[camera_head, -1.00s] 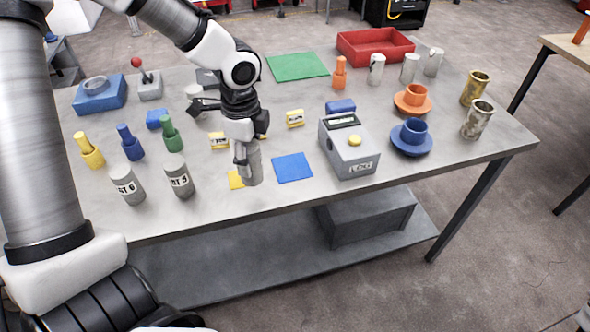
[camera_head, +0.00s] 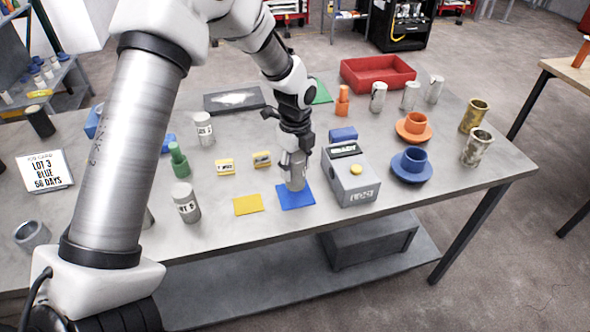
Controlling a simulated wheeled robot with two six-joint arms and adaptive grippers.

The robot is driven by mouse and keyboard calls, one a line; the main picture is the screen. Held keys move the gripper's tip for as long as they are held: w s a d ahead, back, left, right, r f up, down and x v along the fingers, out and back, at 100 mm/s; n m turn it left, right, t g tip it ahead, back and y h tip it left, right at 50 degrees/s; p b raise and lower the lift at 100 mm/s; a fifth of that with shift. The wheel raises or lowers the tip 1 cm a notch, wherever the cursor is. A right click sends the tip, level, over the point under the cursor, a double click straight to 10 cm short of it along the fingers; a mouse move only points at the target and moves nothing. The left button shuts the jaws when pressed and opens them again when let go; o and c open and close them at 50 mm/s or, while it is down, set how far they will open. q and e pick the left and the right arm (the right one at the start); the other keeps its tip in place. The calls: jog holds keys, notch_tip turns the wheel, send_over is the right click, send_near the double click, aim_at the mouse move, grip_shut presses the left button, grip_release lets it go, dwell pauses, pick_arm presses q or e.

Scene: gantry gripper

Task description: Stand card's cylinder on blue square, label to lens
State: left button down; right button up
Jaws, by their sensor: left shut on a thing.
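My left gripper (camera_head: 295,153) is shut on a grey cylinder (camera_head: 296,179). The cylinder is upright over the blue square (camera_head: 284,201), its lower end within the square's outline. I cannot tell whether it touches the square. Its marking is mostly covered by the fingers and not readable. Two other labelled grey cylinders stand on the table, one at the back (camera_head: 204,131) and one at the front (camera_head: 187,207). My right gripper is out of view.
A yellow square (camera_head: 248,205) lies left of the blue one. A grey box (camera_head: 350,180) with a yellow button and a display stands close on the right. My arm hides part of the left side.

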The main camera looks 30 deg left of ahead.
aim_at(294, 176)
pick_arm(q)
jog(key=shift+s+f+p, duration=0.2)
jog(key=shift+f+p, duration=0.3)
jog(key=shift+f, duration=0.7)
jog(key=shift+w+f, duration=0.15)
jog(key=shift+f, duration=0.25)
jog(key=shift+f, duration=0.1)
jog(key=shift+c, duration=2.3)
grip_release()
notch_tip(294, 176, up, 12)
jog(key=shift+r+b, duration=0.2)
jog(key=shift+b, duration=1.05)
